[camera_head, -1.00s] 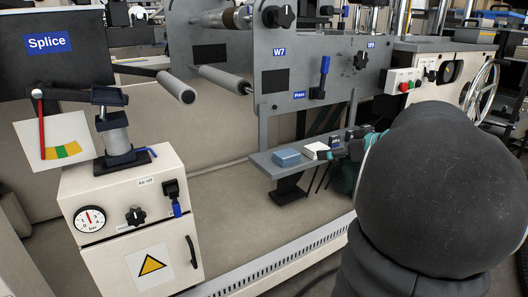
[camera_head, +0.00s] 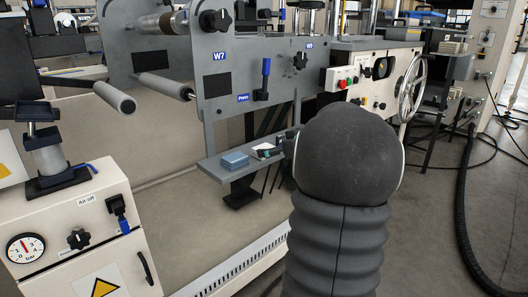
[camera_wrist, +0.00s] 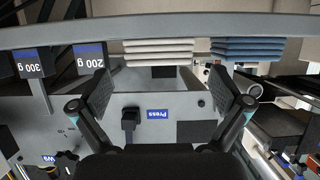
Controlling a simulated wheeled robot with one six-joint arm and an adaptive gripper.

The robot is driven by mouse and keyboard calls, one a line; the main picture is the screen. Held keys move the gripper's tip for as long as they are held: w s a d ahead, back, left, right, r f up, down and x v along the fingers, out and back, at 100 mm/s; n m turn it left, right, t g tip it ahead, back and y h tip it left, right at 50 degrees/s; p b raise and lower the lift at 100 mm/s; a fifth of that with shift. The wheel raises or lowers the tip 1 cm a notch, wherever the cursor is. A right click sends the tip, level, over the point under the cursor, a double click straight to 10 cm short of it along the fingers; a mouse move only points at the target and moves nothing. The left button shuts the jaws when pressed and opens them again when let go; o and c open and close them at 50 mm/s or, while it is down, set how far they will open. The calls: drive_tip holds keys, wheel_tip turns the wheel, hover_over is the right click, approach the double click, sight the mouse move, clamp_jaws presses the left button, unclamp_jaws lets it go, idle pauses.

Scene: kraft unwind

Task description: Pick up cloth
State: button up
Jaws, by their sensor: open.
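Two folded cloth stacks lie on a narrow grey shelf (camera_head: 212,166): a blue stack (camera_head: 235,160) and, just right of it, a white stack (camera_head: 262,147). The wrist view looks upside down. There the white stack (camera_wrist: 158,52) lies ahead between my fingers, and the blue stack (camera_wrist: 247,49) is to the right, beyond the right finger. My gripper (camera_wrist: 168,90) is open and empty, its fingers spread wide on either side of the white stack's line. In the head view my arm hides most of the gripper, near the shelf's right end.
Black blocks marked 200 g (camera_wrist: 90,56) and 300 g (camera_wrist: 31,62) stand on the shelf beside the white stack. The machine panel with a blue Press lever (camera_head: 265,76) rises above the shelf. A roller (camera_head: 165,86) sticks out left, and a cream cabinet (camera_head: 75,235) stands front left.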

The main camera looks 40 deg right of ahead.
sight(264, 147)
drive_tip(key=x, duration=0.4)
drive_tip(key=shift+w, duration=0.35)
drive_tip(key=shift+c, duration=0.3)
drive_tip(key=c, duration=1.1)
drive_tip(key=shift+r, duration=0.1)
wheel_tip(264, 147, up, 18)
drive_tip(key=p, duration=0.2)
drive_tip(key=shift+p, duration=0.35)
